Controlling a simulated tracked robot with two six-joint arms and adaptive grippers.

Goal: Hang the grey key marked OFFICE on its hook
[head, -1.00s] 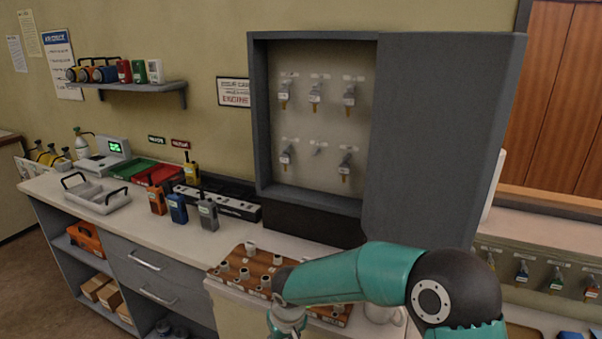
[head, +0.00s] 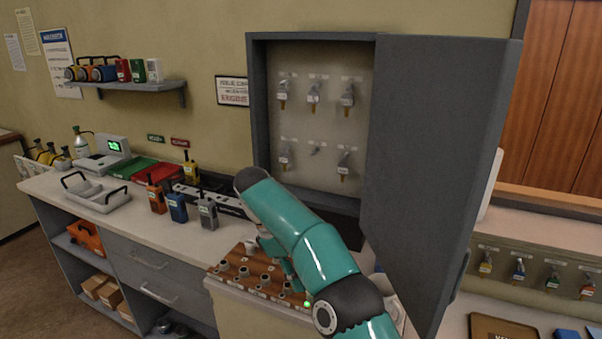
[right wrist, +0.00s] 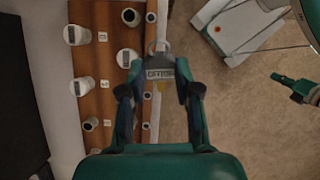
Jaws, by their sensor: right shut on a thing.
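The grey key (right wrist: 160,74) shows in the right wrist view, with a label that reads like OFFICE and a metal ring at its top. My right gripper (right wrist: 160,90) is shut on it, one finger on each side. In the head view my right arm reaches over the counter, with its gripper low, mostly hidden by the arm, near the wooden peg board; I cannot make out the key there. The key cabinet (head: 258,120) is open on the wall. An empty hook (head: 315,150) is in the middle of its lower row.
Keys hang on the other hooks, such as the upper middle key (head: 313,93) and lower right key (head: 344,163). The open cabinet door (head: 435,160) juts out at the right. The peg board (head: 235,281) and radios (head: 177,208) stand on the counter below.

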